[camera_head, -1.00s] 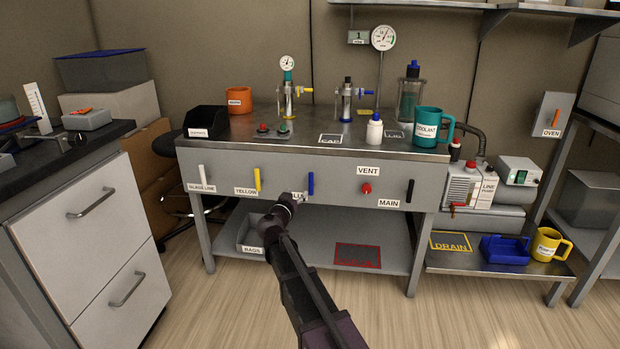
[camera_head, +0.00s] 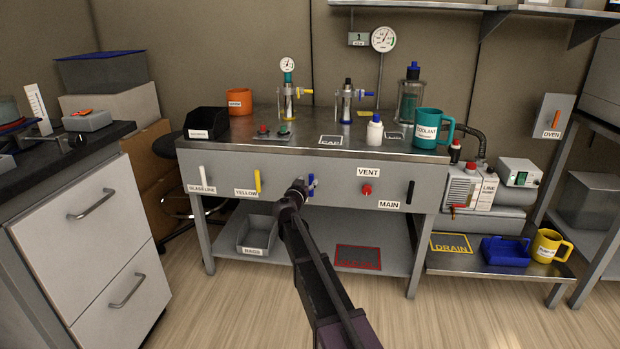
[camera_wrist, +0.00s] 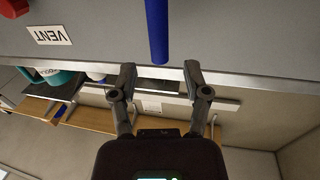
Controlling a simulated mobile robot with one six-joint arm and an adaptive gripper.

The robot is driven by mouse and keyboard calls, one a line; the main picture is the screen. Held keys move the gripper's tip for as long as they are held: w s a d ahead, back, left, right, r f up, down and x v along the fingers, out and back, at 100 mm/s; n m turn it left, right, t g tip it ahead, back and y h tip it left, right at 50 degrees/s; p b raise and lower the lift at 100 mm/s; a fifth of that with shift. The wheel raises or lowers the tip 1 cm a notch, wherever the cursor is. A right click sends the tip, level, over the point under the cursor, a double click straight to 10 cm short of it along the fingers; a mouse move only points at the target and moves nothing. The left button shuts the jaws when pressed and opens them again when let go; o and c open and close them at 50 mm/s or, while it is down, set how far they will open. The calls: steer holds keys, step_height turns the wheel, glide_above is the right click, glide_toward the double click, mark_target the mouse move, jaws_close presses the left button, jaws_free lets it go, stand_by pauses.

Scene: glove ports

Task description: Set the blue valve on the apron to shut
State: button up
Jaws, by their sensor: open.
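The blue valve handle (camera_head: 311,181) is on the grey apron of the bench, between the yellow handle and the VENT knob. It looks upright, and my gripper partly covers it and hides its label. In the wrist view the blue handle (camera_wrist: 157,30) hangs from the top edge, and its rounded end lies near the gap between my fingertips. My gripper (camera_head: 300,187) is close in front of the apron, just left of the handle. In the wrist view my gripper (camera_wrist: 158,73) is open, one finger either side of the handle's line, with nothing held.
Other apron controls are a white handle (camera_head: 203,179), a yellow handle (camera_head: 257,181), a red VENT knob (camera_head: 366,190) and a black MAIN handle (camera_head: 410,192). A grey bin (camera_head: 258,233) stands on the lower shelf. The steel benchtop (camera_head: 300,147) juts above the apron.

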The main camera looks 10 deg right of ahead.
mark_target(310, 178)
steer(key=shift+x, duration=2.05)
jaws_close()
